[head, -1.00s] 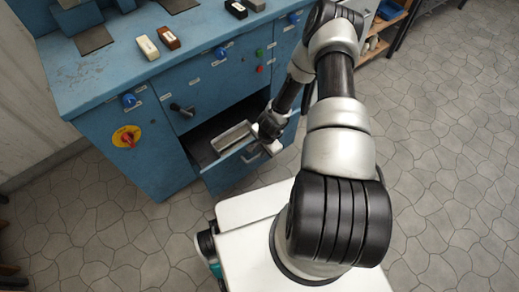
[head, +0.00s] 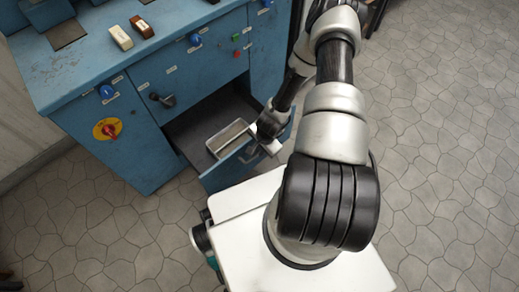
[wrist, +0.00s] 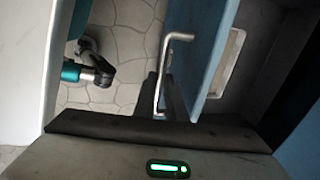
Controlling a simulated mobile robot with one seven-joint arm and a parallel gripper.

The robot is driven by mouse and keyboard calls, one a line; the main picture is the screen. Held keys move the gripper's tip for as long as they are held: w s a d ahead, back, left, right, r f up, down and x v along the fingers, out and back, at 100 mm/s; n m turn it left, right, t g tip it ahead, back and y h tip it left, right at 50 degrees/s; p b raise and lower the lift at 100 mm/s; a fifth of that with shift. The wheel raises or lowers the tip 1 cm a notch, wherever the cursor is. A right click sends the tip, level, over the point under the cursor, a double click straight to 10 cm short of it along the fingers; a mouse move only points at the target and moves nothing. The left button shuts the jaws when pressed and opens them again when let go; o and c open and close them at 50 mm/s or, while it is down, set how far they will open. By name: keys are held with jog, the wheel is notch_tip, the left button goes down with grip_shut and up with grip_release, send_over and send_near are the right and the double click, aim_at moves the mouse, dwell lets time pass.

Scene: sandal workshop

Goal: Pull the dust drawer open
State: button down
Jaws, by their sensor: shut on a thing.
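The dust drawer (head: 222,174) stands well out of the blue cabinet, its front toward my base. Its dark inside shows, with a pale metal tray (head: 229,138) lying in it. My gripper (head: 257,150) is at the drawer front, shut on the bar handle. In the wrist view, the bent metal handle (wrist: 181,37) runs down between my dark fingers (wrist: 166,96), beside the blue drawer front (wrist: 209,48). The tray's pale rim (wrist: 232,60) also shows there. The exact finger contact is partly hidden.
The blue cabinet (head: 75,150) carries a red-and-yellow switch (head: 107,128), a black lever (head: 160,99) and blue knobs. Two small blocks (head: 121,37) lie on its top. My white base top is close to the drawer front. Stone floor is clear at right.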

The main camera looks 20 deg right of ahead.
jog(key=c, duration=1.8)
grip_release()
jog(key=s+d+r+p, duration=0.1)
jog(key=s+r+p, duration=0.2)
jog(key=r, duration=1.4)
jog(key=shift+p, duration=0.6)
jog(key=shift+r, duration=0.1)
